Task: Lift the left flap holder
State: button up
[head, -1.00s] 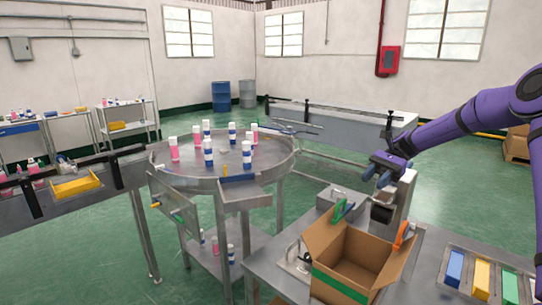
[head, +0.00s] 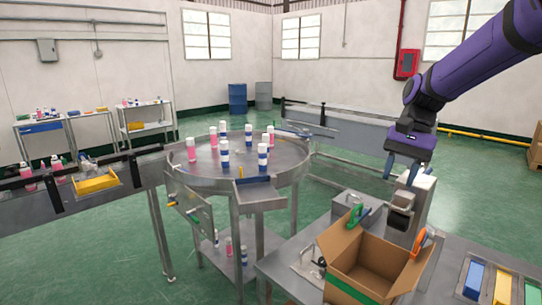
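An open cardboard box (head: 362,268) stands on the metal table at the lower right. The left flap holder, a green clip (head: 357,214), sits on the box's upper left flap edge. An orange flap holder (head: 418,242) sits on the right flap. My gripper (head: 401,174) points downward, above and to the right of the green clip and clear of it. Its fingers look apart, with nothing seen between them.
A grey machine with a dark head (head: 400,212) stands behind the box, close below my gripper. A round turntable (head: 205,180) with several bottles is to the left. Coloured trays (head: 500,288) lie at the lower right.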

jog(key=s+d+r+n+t+h, duration=0.1)
jog(key=s+r+n+t+h, duration=0.1)
jog(key=s, duration=0.9)
jog(key=s+d+r+n+t+h, duration=0.1)
jog(key=s+n+t, duration=0.3)
jog(key=s, duration=0.8)
jog(key=r+t, duration=0.1)
jog(key=t, duration=0.1)
jog(key=shift+s+d+t+h, duration=0.2)
jog(key=shift+d+t+h, duration=0.2)
jog(key=shift+r, duration=0.1)
